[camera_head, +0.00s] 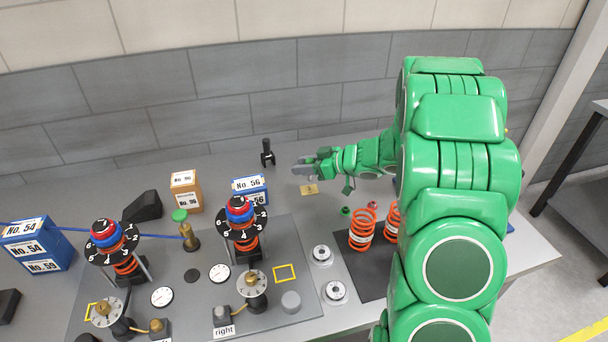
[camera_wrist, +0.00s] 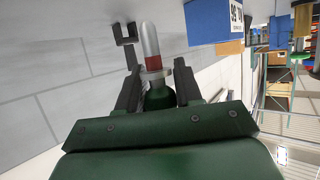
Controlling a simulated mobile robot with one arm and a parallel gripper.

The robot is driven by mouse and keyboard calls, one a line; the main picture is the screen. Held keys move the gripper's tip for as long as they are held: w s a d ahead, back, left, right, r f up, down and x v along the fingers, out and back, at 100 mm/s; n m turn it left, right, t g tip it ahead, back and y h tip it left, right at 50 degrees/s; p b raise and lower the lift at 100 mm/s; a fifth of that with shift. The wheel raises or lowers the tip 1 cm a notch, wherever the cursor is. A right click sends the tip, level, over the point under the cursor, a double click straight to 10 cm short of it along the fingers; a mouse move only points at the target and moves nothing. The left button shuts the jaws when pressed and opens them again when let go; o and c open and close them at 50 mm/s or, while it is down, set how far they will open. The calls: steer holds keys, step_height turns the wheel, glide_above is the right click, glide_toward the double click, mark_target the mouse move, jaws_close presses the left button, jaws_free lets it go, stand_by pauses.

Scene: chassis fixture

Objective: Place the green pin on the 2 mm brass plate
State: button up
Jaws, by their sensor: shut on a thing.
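My gripper (camera_head: 303,169) reaches left above the table at its back part. In the wrist view its two dark fingers (camera_wrist: 156,85) are shut on a pin with a green body (camera_wrist: 160,96), a pale collar, a red band and a rounded grey tip; I take this to be the green pin. The fingers hide part of its body. A small brass-coloured plate (camera_head: 309,189) with a mark lies on the table just below my gripper in the picture. The mark is too small to read surely. The pin is apart from the plate.
A black forked stand (camera_head: 267,152) is behind my gripper. A blue box No. 56 (camera_head: 250,188) stands to the left, near a dial-topped spring unit (camera_head: 243,225). Orange springs (camera_head: 362,230) stand on a dark mat in front. A small green piece (camera_head: 345,211) is near them.

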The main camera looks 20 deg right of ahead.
steer(key=shift+w+f, duration=0.35)
steer(key=shift+f, duration=1.6)
steer(key=shift+f, duration=0.2)
steer(key=o, duration=1)
steer(key=shift+r, duration=0.1)
steer(key=shift+s+d+r, duration=0.1)
steer(key=shift+r, duration=0.05)
steer(key=shift+v, duration=5.85)
steer(key=shift+s, duration=0.1)
